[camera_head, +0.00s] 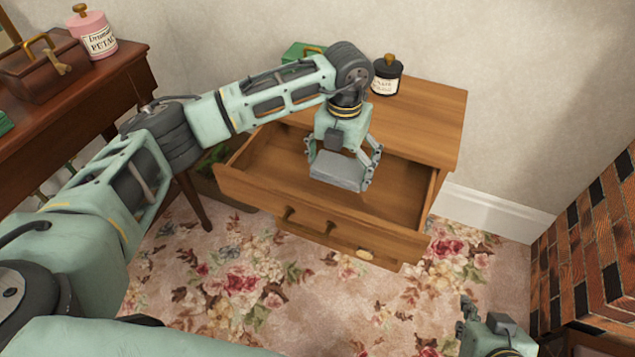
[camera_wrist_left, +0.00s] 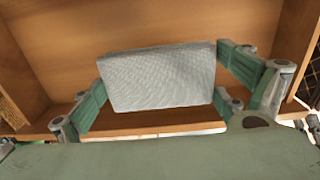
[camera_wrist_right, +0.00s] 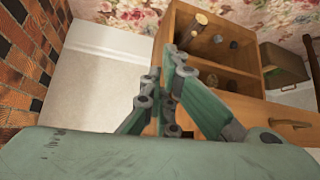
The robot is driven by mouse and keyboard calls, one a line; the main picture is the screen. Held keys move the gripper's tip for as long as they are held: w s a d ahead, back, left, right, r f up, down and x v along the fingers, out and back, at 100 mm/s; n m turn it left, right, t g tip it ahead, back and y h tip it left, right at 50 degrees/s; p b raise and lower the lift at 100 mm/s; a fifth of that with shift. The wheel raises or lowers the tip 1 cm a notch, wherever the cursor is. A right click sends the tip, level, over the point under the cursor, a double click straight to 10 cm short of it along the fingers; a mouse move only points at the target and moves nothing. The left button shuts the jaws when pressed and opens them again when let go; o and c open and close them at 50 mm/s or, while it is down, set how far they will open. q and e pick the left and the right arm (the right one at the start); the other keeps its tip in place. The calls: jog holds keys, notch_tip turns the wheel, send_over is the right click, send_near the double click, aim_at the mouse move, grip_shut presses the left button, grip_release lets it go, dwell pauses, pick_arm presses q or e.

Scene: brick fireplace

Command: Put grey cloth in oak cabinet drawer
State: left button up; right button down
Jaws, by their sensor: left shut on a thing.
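The grey cloth (camera_head: 338,170) is a flat folded block. My left gripper (camera_head: 342,165) is shut on it, with a finger at each end; in the left wrist view the cloth (camera_wrist_left: 160,78) lies between both fingers. The oak cabinet (camera_head: 430,115) stands against the wall with its top drawer (camera_head: 270,165) pulled open. The cloth is over the drawer's interior; whether it touches the drawer bottom I cannot tell. My right gripper (camera_wrist_right: 163,85) is empty, its fingers close together, low at the right of the head view, away from the drawer.
A dark jar (camera_head: 387,76) and a green box (camera_head: 300,52) stand on the cabinet top. A side table (camera_head: 110,75) at left carries a brown box (camera_head: 42,68) and a pink jar (camera_head: 92,35). A brick fireplace (camera_head: 590,250) is at right. Floral carpet lies clear in front.

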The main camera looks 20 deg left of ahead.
pick_arm(q)
send_over(316, 189)
jog(key=f, duration=0.3)
jog(key=shift+d+b, duration=0.35)
jog(key=shift+b, duration=0.05)
jog(key=shift+a+f, duration=0.35)
notch_tip(316, 189, down, 4)
jog(key=shift+r+b, duration=0.2)
jog(key=shift+b, duration=0.4)
pick_arm(e)
jog(key=w+a+r+t+y, duration=0.1)
jog(key=w+a+r+t, duration=0.2)
jog(key=w+r+t, duration=0.3)
notch_tip(316, 189, up, 3)
jog(key=shift+w+r+y, duration=0.1)
jog(key=shift+w+y, duration=0.2)
jog(key=shift+w, duration=0.55)
pick_arm(q)
jog(key=shift+f, duration=0.2)
pick_arm(e)
jog(key=shift+a+r, duration=0.1)
jog(key=shift+a, duration=0.05)
pick_arm(q)
jog(key=o, duration=0.8)
jog(key=shift+o, duration=0.2)
pick_arm(e)
jog(key=shift+w+r, duration=0.1)
